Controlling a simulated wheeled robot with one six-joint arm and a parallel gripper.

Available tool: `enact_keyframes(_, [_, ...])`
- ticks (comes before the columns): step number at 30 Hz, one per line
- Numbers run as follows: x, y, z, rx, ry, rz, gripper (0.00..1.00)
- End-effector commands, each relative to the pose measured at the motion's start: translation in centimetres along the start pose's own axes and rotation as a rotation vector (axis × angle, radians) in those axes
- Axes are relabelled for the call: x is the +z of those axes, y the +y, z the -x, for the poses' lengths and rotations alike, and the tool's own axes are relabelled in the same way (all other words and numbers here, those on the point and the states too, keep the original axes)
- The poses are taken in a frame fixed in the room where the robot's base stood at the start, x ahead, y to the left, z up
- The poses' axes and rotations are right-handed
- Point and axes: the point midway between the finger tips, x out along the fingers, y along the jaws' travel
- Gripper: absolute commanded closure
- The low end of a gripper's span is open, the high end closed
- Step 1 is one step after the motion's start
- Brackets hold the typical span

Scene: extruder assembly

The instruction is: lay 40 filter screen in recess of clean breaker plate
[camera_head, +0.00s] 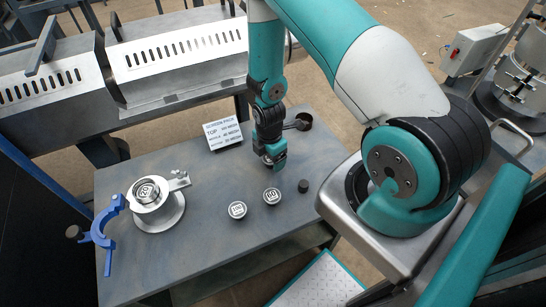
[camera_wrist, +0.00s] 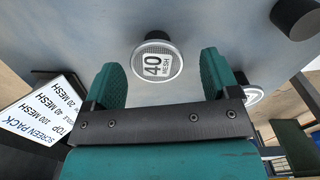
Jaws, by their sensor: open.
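My gripper (camera_head: 274,162) is open and empty, above the table. In the head view two small discs stand in front of it, a nearer one (camera_head: 272,195) and one further left (camera_head: 237,210); their labels are too small to read surely. A round metal fixture (camera_head: 160,215) stands at the left, with a labelled disc in its top.
A screen pack sign (camera_head: 222,134) stands behind the discs. A black cylinder (camera_head: 303,186) stands right of them. A blue clamp-like tool (camera_head: 103,235) is at the table's left edge. Grey machine housings (camera_head: 178,58) border the back. The grey table (camera_head: 205,260) is clear in front.

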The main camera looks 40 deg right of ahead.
Motion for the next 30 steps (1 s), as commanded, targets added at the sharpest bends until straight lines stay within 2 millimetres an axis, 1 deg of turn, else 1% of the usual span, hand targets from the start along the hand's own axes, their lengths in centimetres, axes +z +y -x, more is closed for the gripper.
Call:
enact_keyframes(10, [0.0,0.0,-0.1,0.000,0.000,0.000,0.19])
enact_keyframes(11, [0.0,0.0,-0.1,0.000,0.000,0.000,0.25])
enact_keyframes(12, [0.0,0.0,-0.1,0.000,0.000,0.000,0.35])
enact_keyframes(14, [0.0,0.0,-0.1,0.000,0.000,0.000,0.48])
enact_keyframes(15, [0.0,0.0,-0.1,0.000,0.000,0.000,0.58])
enact_keyframes(17, [0.0,0.0,-0.1,0.000,0.000,0.000,0.71])
enact_keyframes(25, [0.0,0.0,-0.1,0.000,0.000,0.000,0.72])
enact_keyframes(30, [0.0,0.1,0.9,0.002,0.000,0.000,0.72])
